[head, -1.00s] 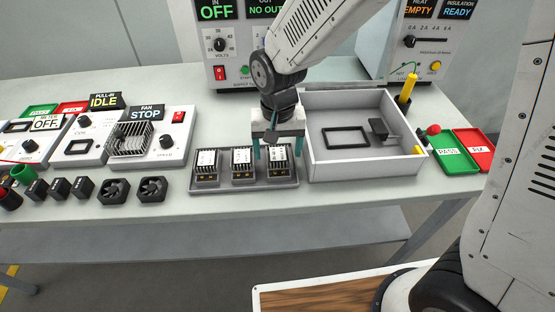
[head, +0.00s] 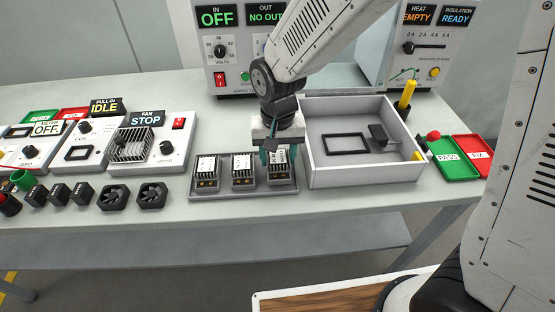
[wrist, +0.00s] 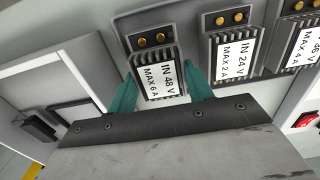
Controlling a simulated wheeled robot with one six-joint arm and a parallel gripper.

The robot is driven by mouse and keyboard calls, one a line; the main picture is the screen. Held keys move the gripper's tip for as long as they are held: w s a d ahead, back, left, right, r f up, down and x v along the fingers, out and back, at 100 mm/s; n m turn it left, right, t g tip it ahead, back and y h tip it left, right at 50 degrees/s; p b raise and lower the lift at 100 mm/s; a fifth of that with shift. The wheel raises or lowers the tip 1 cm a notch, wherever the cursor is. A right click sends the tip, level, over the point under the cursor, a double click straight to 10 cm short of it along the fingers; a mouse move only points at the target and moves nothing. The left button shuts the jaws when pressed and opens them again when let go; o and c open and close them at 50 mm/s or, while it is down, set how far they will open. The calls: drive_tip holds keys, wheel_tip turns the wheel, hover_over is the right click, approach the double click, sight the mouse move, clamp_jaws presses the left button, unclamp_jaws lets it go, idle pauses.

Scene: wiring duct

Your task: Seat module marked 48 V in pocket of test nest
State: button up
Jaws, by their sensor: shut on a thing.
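The module marked 48 V (wrist: 160,80) is dark and finned, with a white label reading IN 48 V, MAX 6 A and brass terminals. In the head view it is the rightmost module (head: 280,172) of three in a grey tray (head: 242,190). My gripper (wrist: 159,75) has its teal fingers on either side of this module and is shut on it. The module is still at its place in the tray; I cannot tell whether it is lifted at all. A black rectangular frame (head: 346,144), which looks like the nest's pocket, lies inside a white open-topped box (head: 365,178).
The 24 V module (wrist: 235,53) stands close beside the held one. The box's raised walls lie just right of the tray. A black block (head: 379,134) is inside the box. A yellow post (head: 407,95) and green (head: 455,162) and red (head: 477,150) trays are further right.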

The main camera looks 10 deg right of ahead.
sight(278, 156)
wheel_tip(278, 156, up, 8)
drive_tip(key=shift+f, duration=0.1)
drive_tip(key=shift+r, duration=0.35)
drive_tip(key=shift+w+d+r, duration=0.1)
drive_tip(key=shift+w+d, duration=0.05)
drive_tip(key=shift+d, duration=0.15)
drive_tip(key=w+d+m, duration=0.2)
drive_tip(key=d+m, duration=0.4)
drive_tip(key=w+d+m, duration=0.2)
drive_tip(key=d+m, duration=0.3)
drive_tip(key=d, duration=0.1)
drive_tip(key=w+d+m, duration=0.3)
drive_tip(key=d+m, duration=0.3)
drive_tip(key=d, duration=0.1)
drive_tip(key=shift+d+r+m, duration=0.1)
drive_tip(key=shift+r+m, duration=0.2)
drive_tip(key=shift+r, duration=0.05)
drive_tip(key=shift+f, duration=0.35)
wheel_tip(278, 156, down, 9)
drive_tip(key=shift+f, duration=0.15)
